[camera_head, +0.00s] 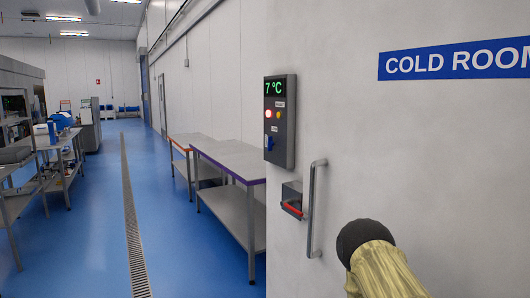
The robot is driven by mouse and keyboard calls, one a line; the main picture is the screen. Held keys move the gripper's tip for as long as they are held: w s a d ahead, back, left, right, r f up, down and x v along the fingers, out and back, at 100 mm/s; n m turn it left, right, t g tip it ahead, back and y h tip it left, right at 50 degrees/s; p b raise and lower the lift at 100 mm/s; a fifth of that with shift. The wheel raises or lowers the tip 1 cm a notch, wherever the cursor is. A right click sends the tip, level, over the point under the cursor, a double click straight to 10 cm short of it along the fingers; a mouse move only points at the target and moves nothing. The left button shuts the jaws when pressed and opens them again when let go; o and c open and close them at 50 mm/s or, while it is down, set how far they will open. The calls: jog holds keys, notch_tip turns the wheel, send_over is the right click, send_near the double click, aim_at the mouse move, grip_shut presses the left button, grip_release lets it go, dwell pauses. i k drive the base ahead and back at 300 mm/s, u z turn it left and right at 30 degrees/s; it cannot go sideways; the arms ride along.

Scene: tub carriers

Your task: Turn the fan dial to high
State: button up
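A dark grey control panel (288,121) is fixed to the pale cold room wall. Its green display reads 7 °C. Below the display are a lit red lamp (268,114) and a smaller yellow-orange one (278,114), with small white labels. A blue knob (269,142) sits on the lower part of the panel, seen at a steep angle. It may be the fan dial; its label and setting are too small to read. A pale yellow part with a dark rounded end, seemingly my arm, shows at the bottom right, apart from the panel. My gripper's fingers are not visible.
A vertical metal door handle (312,208) and a latch box with a red lever (292,209) are below the panel. A blue COLD ROOM sign (458,61) is at upper right. Steel tables (232,161) stand left of the wall. The blue floor (90,225) beyond is open.

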aim_at(271, 144)
jog(key=u, duration=0.5)
jog(key=k, duration=0.55)
jog(key=u, duration=1.1)
jog(key=i, duration=1.3)
jog(key=z, duration=0.7)
jog(key=i, duration=0.95)
jog(key=z, duration=1.1)
jog(key=i, duration=0.25)
jog(key=z, duration=0.2)
